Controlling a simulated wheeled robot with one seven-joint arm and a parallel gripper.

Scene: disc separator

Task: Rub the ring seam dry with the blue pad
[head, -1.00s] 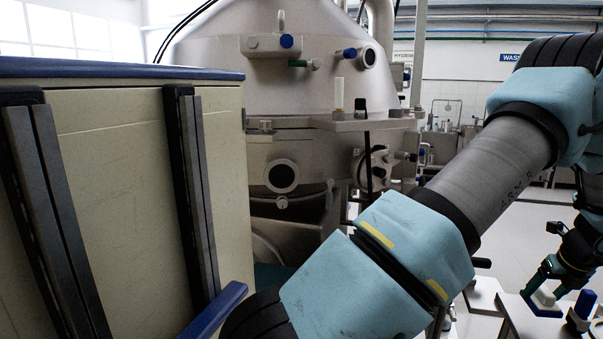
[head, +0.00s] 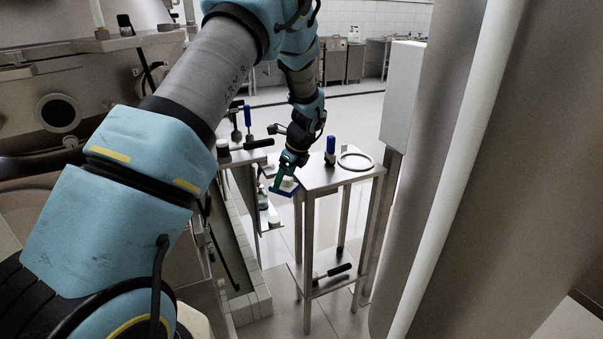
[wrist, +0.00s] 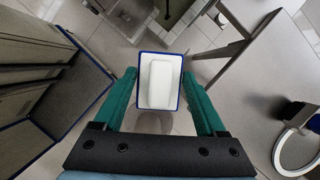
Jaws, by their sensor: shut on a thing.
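My gripper (head: 284,181) is shut on the blue pad (head: 283,191), held in the air just left of a small steel table (head: 318,180). In the wrist view, the pad (wrist: 145,104) is a flat blue-edged plate with a white block on top, between the green fingers of my gripper (wrist: 159,95). The ring (head: 341,157) is a pale hoop lying flat on the table top, to the right of the pad and apart from it. It also shows in the wrist view (wrist: 277,150), partly cut off. I cannot make out the seam or any wetness.
A blue-topped bottle (head: 330,146) stands on the table between my gripper and the ring. A black-handled tool (head: 332,271) lies on the lower shelf. A second stand (head: 238,157) with tools is at the left. A large steel column (head: 480,170) fills the right side.

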